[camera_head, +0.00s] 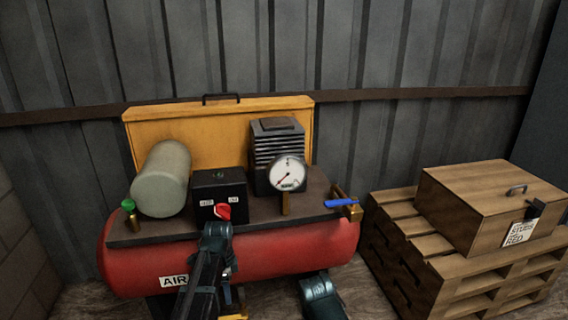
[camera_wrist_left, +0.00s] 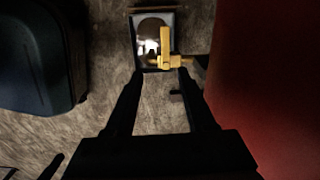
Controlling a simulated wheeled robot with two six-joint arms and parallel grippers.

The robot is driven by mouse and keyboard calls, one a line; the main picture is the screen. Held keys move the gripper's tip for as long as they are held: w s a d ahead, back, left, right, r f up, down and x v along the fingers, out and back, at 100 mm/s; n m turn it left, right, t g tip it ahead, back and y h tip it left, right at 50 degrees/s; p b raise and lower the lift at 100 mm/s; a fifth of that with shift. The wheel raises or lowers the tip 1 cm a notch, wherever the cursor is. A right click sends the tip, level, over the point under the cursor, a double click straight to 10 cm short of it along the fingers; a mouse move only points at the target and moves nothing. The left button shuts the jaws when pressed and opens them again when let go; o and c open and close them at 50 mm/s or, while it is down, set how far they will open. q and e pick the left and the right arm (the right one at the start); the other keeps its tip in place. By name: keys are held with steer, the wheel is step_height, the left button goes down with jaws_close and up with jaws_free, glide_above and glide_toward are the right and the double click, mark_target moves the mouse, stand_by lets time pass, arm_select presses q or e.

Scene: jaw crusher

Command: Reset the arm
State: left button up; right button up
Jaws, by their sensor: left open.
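My left arm rises from the bottom of the head view in front of a red air tank (camera_head: 280,258) and bends at a dark joint. Its gripper is hard to make out there, low in front of the tank. In the left wrist view my left gripper (camera_wrist_left: 161,74) is open, its two dark fingers apart with nothing clearly held. A yellow tap with a lever (camera_wrist_left: 166,48) lies just beyond the fingertips; I cannot tell whether they touch it. A bit of yellow (camera_head: 233,317) shows at the bottom of the head view. My right gripper is not in view.
A tray (camera_wrist_left: 142,64) lies under the tap. On the tank's deck stand a black box with a red knob (camera_head: 223,211), a gauge (camera_head: 287,173), a blue-handled valve (camera_head: 341,203) and a green-topped fitting (camera_head: 128,204). A wooden crate (camera_head: 470,210) sits on pallets (camera_head: 420,262) to the right.

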arm_select(q)
steer(key=s+d+n+y, duration=0.1)
steer(key=s+d+n, duration=0.9)
steer(key=s+d, duration=0.6)
step_height(320, 180, up, 38)
steer(key=p, duration=3.8)
steer(key=shift+s+a, duration=0.3)
steer(key=shift+s, duration=0.1)
